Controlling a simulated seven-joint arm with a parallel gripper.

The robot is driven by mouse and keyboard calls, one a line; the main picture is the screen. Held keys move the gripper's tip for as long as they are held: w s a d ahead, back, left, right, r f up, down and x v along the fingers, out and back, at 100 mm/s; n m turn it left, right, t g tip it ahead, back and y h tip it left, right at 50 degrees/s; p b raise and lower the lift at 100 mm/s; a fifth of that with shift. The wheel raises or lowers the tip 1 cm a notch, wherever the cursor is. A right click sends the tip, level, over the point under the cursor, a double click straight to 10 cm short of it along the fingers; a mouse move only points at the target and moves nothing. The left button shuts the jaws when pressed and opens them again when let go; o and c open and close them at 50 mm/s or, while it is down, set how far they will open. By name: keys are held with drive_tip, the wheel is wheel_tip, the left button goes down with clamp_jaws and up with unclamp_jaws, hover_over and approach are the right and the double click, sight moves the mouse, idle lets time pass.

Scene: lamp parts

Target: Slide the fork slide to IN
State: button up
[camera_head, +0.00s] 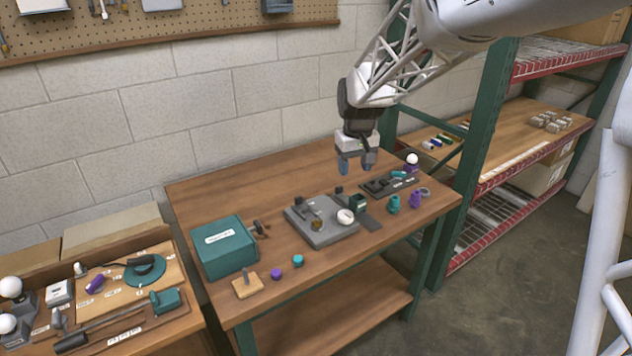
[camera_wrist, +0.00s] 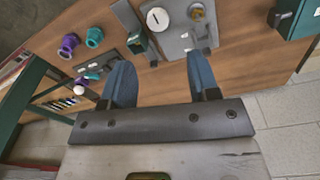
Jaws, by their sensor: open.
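A grey fixture plate (camera_head: 322,233) lies on the wooden table, with a white round dial (camera_head: 345,216), a brass-coloured knob (camera_head: 317,225) and dark upright parts on it. It also shows at the top of the wrist view (camera_wrist: 178,47). Behind it to the right lies a dark labelled board (camera_head: 378,188) with a teal piece (camera_head: 398,174). I cannot tell which small part is the fork slide, and the IN marking is not readable. My gripper (camera_head: 357,164) hangs above the table's back part, fingers down. In the wrist view, my gripper (camera_wrist: 162,82) is open and empty.
A teal box (camera_head: 223,248) stands at the table's left. A dark green open box (camera_head: 357,203) stands beside the plate. Teal (camera_head: 393,204) and purple (camera_head: 415,199) cups stand at the right. A green shelf post (camera_head: 487,130) rises close to the table's right end.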

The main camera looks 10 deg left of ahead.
drive_tip(key=w+a+f+n, duration=0.2)
drive_tip(key=w+a+f, duration=0.45)
drive_tip(key=a, duration=0.35)
hover_over(298, 196)
drive_tip(key=shift+n+g, duration=0.4)
wheel_tip(298, 196, down, 7)
drive_tip(key=shift+s+d+r, duration=0.1)
drive_tip(key=shift+r, duration=0.1)
drive_tip(key=shift+f, duration=3.9)
drive_tip(key=shift+c, duration=0.4)
clamp_jaws()
